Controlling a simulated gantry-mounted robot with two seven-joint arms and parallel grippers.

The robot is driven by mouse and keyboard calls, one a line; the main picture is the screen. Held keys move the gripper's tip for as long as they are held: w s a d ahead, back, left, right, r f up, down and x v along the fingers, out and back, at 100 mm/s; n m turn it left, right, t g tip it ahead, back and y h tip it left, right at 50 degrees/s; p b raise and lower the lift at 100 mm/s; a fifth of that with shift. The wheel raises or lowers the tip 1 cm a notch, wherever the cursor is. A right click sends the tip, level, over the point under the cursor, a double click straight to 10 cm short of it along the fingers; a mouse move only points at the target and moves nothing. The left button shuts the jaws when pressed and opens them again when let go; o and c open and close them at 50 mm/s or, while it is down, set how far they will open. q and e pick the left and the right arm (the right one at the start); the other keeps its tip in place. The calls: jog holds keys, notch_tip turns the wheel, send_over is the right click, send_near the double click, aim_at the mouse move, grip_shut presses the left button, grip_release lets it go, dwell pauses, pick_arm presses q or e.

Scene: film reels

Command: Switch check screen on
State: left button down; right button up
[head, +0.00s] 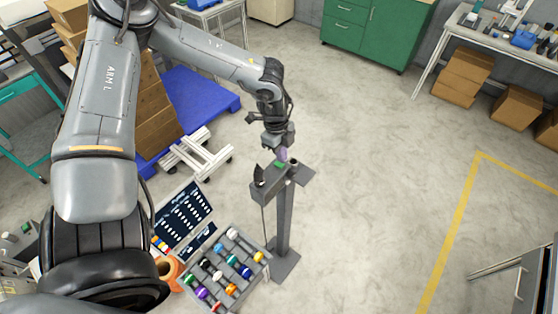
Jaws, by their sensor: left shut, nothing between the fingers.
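A grey pedestal (283,222) stands on the floor near the middle, with a grey box (267,188) on top. The box carries a small green part (280,164) and a black pointed part (259,177). My left gripper (282,155) is shut and empty, pointing down just above the green part; I cannot tell whether it touches. A dark panel (182,220) with rows of white marks stands lower left, partly hidden by my left arm. I cannot tell whether it is the check screen. My right gripper is not in view.
A grey tray (266,256) with several coloured reels or knobs lies left of the pedestal's foot. An orange ring-shaped object (170,270) is beside it. A blue pallet (205,100) and a white frame (197,153) lie behind.

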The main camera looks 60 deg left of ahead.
aim_at(281, 164)
pick_arm(q)
jog(key=shift+r+p, duration=1.15)
jog(key=shift+r, duration=1.05)
